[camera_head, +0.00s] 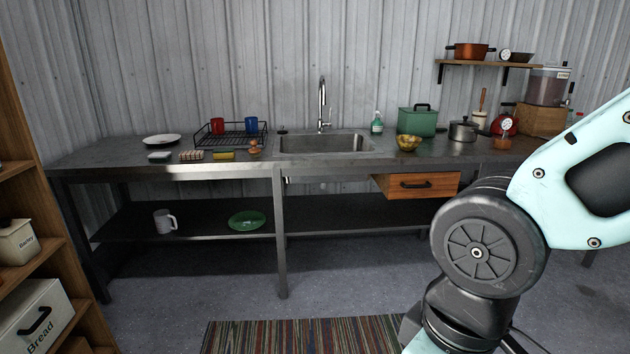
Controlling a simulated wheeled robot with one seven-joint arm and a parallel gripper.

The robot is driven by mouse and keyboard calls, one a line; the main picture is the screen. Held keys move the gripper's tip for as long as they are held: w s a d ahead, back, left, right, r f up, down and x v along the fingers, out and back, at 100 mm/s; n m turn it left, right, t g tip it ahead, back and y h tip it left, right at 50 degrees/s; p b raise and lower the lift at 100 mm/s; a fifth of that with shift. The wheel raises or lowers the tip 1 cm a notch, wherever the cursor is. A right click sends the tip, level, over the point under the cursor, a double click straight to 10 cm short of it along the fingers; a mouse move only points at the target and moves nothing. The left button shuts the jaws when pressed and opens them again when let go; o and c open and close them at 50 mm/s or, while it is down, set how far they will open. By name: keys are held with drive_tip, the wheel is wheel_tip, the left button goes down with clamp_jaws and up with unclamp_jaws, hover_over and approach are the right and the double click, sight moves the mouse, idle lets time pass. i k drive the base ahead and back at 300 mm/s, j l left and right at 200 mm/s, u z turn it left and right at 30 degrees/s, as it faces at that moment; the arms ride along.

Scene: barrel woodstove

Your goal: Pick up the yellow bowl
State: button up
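A small yellow bowl (408,143) stands on the metal counter (352,161), just right of the sink and near the front edge. It looks patterned or has something in it; I cannot tell which. My gripper is out of the picture. Only links of my arm show at the right, in front of the counter's right part, and they hide what lies behind them.
The sink (325,143) with its tall faucet (322,104) lies left of the bowl. A green box (417,122) and a steel pot (462,131) stand behind and right of it. A wooden drawer (417,186) sticks out below. A striped rug (300,336) lies on the floor.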

sight(407, 143)
drive_tip(key=i+z, duration=0.1)
drive_tip(key=i, duration=0.5)
drive_tip(key=i+j+z, duration=0.15)
drive_tip(key=i, duration=0.45)
drive_tip(key=i+j+z, duration=0.1)
drive_tip(key=i, duration=0.5)
drive_tip(key=i+l+z, duration=0.2)
drive_tip(key=i+z, duration=0.65)
drive_tip(key=i, duration=0.25)
drive_tip(key=i+l, duration=0.25)
drive_tip(key=i, duration=0.15)
drive_tip(key=i+l+u, duration=0.15)
drive_tip(key=i, duration=0.3)
drive_tip(key=l, duration=0.1)
